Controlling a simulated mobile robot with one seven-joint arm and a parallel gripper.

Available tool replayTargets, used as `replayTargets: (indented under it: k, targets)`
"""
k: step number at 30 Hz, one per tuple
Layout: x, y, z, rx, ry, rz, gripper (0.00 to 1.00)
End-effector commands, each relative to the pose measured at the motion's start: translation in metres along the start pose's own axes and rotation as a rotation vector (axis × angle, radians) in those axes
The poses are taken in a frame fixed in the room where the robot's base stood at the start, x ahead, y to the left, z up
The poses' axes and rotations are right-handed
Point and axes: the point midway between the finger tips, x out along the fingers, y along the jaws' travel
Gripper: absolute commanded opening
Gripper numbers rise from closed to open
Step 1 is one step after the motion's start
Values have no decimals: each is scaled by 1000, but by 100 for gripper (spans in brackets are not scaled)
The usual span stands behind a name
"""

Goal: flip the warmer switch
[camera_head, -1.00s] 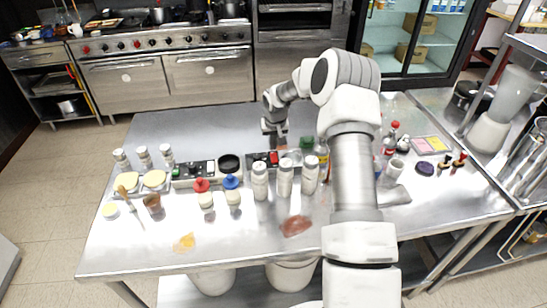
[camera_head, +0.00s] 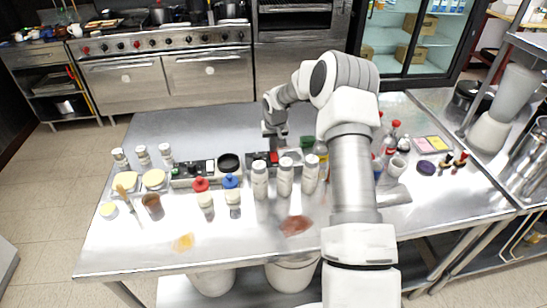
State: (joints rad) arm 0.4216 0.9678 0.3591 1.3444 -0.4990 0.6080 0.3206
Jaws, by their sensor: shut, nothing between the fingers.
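A dark control box (camera_head: 258,161) with a red switch (camera_head: 274,157) lies on the steel table, behind the white-capped shakers. My gripper (camera_head: 272,148) points down just above and behind the red switch. Its fingers are shut with nothing held; whether they touch the switch is too small to tell. A second dark box (camera_head: 193,172) with small controls and a greenish part lies to the left. I cannot tell from its look which box is the warmer's, nor read the switch position.
White-capped shakers (camera_head: 285,178) stand close in front of the red-switch box. Red- and blue-capped bottles (camera_head: 232,196) stand front left, and a dark round bowl (camera_head: 228,162) sits between the boxes. Sauce bottles (camera_head: 391,138) stand right of my arm. The table's back left is clear.

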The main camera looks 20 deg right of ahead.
Motion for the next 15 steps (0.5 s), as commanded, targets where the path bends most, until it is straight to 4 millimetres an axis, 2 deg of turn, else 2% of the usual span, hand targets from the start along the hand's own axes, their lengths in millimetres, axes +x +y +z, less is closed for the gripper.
replayTargets:
  k: [10, 15]
  targets:
    - [6, 0, 2, 0, -1, 0, 0]
    - [3, 0, 1, 0, 0, 0, 0]
